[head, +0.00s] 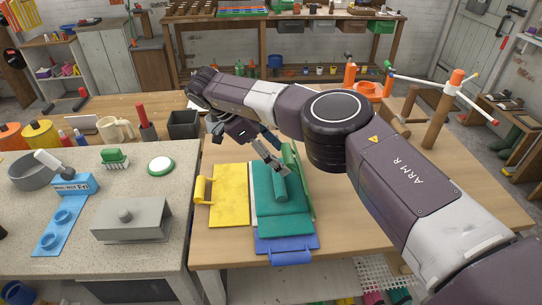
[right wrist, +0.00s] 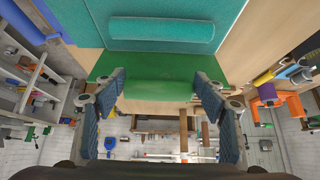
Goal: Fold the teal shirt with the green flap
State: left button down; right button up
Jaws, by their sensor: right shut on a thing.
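The teal shirt (head: 283,206) lies on the folding board, with a teal roll-shaped part (head: 280,188) on top; it also shows at the top of the right wrist view (right wrist: 160,30). The green flap (head: 307,195) stands along the shirt's right side, seen narrowly and seemingly tilted up. My right gripper (head: 275,162) is at the flap's far end. In the right wrist view, my right gripper (right wrist: 159,76) has its fingers at both sides of the flap's green handle (right wrist: 160,90), shut on it. My arm hides part of the board's far right. My left gripper is not in view.
A yellow flap (head: 229,208) lies flat left of the shirt and a blue flap (head: 287,245) at the front. A stone counter (head: 150,195) with a grey metal box (head: 131,221) stands left. A wooden post rack (head: 437,122) stands at the right.

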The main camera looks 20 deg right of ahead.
jog(key=shift+s+d+f, duration=0.2)
jog(key=shift+f, duration=0.05)
jog(key=o, duration=1.7)
jog(key=shift+d, duration=0.35)
jog(key=shift+w+a+r, duration=0.15)
jog(key=shift+a+r, duration=0.15)
jog(key=shift+a, duration=0.05)
jog(key=shift+v, duration=3.35)
